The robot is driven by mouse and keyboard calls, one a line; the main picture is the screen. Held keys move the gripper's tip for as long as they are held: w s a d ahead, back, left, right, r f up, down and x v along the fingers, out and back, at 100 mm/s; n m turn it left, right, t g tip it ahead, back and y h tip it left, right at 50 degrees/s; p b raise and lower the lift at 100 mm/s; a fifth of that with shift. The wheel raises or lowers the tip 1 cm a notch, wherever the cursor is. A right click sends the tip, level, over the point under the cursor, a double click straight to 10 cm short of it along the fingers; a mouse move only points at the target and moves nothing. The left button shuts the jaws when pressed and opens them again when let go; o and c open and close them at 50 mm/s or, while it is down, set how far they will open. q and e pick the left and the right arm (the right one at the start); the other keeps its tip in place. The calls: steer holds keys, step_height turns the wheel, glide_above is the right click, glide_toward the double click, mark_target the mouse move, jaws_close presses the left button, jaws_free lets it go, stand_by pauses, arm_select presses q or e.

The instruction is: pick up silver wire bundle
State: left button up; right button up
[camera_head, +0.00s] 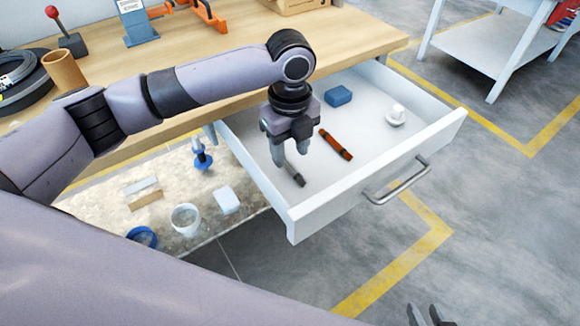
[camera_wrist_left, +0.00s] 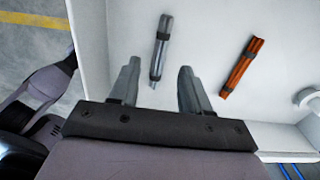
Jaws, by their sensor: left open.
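The silver wire bundle (camera_head: 295,176) is a short grey bundle with dark bands, lying on the white drawer floor. In the left wrist view, the bundle (camera_wrist_left: 161,46) lies ahead, its near end between the fingertips in the picture. My left gripper (camera_head: 290,158) points down into the drawer, open and empty, just above the bundle and partly covering its far end. Its two fingers also show in the left wrist view (camera_wrist_left: 159,69). I cannot tell the exact height gap. My right gripper (camera_head: 430,315) shows only its fingertips at the bottom edge, spread apart with nothing between them.
The open drawer (camera_head: 440,128) also holds an orange-brown bundle (camera_head: 336,144), a blue block (camera_head: 338,96) and a white knob-like item (camera_head: 396,116). The wooden bench top (camera_head: 225,60) lies behind. A lower shelf (camera_head: 165,190) holds a cup and small parts.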

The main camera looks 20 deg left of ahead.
mark_target(289, 165)
arm_select(q)
step_height(289, 165, down, 3)
steer(key=shift+f, duration=0.15)
jaws_close()
